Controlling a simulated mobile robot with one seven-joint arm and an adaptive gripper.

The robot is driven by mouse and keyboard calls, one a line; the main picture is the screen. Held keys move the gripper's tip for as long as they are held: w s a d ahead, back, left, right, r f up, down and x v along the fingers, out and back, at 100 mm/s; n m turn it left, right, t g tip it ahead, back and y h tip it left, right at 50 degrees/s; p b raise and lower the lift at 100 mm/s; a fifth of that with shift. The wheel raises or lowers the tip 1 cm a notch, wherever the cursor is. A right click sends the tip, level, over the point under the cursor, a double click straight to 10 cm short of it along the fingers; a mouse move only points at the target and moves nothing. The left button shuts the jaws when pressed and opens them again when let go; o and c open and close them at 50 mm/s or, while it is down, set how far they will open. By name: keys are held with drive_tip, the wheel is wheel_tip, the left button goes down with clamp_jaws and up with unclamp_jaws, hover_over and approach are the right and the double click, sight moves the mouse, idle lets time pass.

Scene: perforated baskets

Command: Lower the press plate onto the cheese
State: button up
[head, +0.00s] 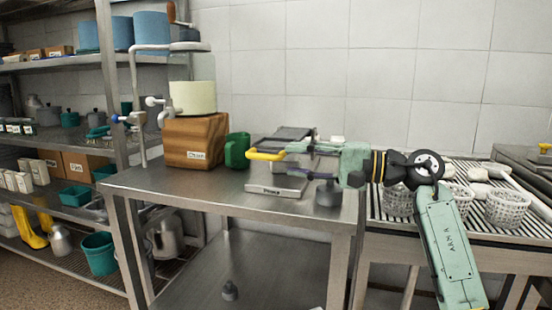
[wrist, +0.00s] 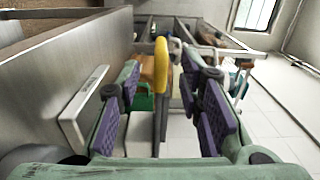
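A small press-like metal device stands on the steel table, with a pale labelled base (head: 275,188), a dark flat top plate (head: 288,133) and a yellow handle (head: 266,155) at its left. My gripper (head: 290,149) reaches in from the right at the handle's height. In the wrist view, its purple-padded fingers (wrist: 160,95) are spread apart. The yellow handle (wrist: 161,62) and its metal bar show in the gap, towards the fingertips; I cannot tell whether they touch. A pale yellow cylinder (head: 192,98), perhaps cheese, sits on a labelled wooden block (head: 195,140). What lies under the dark plate is mostly hidden.
A green mug (head: 237,150) stands between the wooden block and the device. A grey weight-like object (head: 328,194) stands near the table's right edge. Perforated white baskets (head: 506,208) sit on the slatted rack at right. The table's front left is clear.

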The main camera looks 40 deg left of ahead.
drive_tip(key=v, duration=0.3)
drive_tip(key=shift+w+d, duration=0.15)
drive_tip(key=shift+d, duration=0.15)
